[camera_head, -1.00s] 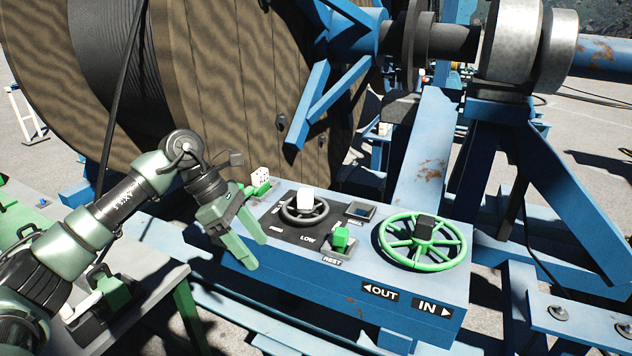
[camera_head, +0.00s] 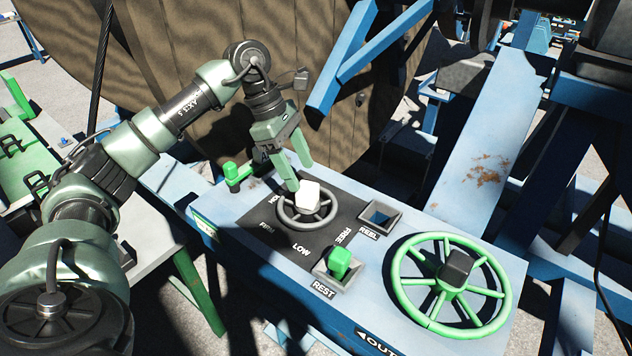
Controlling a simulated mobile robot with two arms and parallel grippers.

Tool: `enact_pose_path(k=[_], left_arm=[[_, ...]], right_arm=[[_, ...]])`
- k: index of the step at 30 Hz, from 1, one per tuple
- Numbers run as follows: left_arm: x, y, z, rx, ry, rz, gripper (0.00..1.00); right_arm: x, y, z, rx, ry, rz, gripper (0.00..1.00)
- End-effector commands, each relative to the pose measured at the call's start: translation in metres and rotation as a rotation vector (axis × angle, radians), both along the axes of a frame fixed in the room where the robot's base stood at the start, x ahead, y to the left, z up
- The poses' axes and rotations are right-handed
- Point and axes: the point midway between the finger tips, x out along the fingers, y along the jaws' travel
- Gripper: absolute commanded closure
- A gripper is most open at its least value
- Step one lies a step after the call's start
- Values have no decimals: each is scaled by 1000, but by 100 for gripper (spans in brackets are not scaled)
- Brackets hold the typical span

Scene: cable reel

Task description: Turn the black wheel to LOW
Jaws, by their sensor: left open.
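The black wheel (camera_head: 284,219) lies flat on a dark panel on top of the blue control box (camera_head: 240,275). It looks dark grey, with spokes and a white block (camera_head: 308,196) on it. The LOW label (camera_head: 302,249) is on the panel just in front of the wheel. My left gripper (camera_head: 301,177) is open, with its fingers pointing down over the back of the wheel, close to the white block. I cannot tell whether a finger touches it. My right gripper is not in view.
A green lever (camera_head: 340,262) stands in the socket marked REST, in front and right of the wheel. An empty socket (camera_head: 380,216) is marked REEL. A larger green handwheel (camera_head: 398,290) is at the right, and a green-topped lever (camera_head: 231,172) at the back left. The wooden reel (camera_head: 190,50) stands behind.

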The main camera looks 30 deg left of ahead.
Motion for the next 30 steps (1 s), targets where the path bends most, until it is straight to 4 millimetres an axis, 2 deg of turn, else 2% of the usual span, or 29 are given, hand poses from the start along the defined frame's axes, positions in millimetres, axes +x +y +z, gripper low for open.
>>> enact_pose_path(k=[4,12,16,22,23,27,29,30], left_arm=[[1,-10,-21,0,5,-3,38],[4,-23,-54,-1,3,-1,38],[5,-25,-59,0,1,-1,38],[5,-25,-60,0,0,-1,38],[5,-25,-60,0,0,-1,41],[5,-25,-60,0,0,-1,80],[5,-25,-60,0,0,-1,97],[5,-24,-60,0,0,-1,100]], right_arm=[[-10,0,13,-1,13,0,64],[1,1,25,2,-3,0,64],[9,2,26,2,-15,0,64],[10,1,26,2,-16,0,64],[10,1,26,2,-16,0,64],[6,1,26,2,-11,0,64],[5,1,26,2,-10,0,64],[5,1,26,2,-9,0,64]])
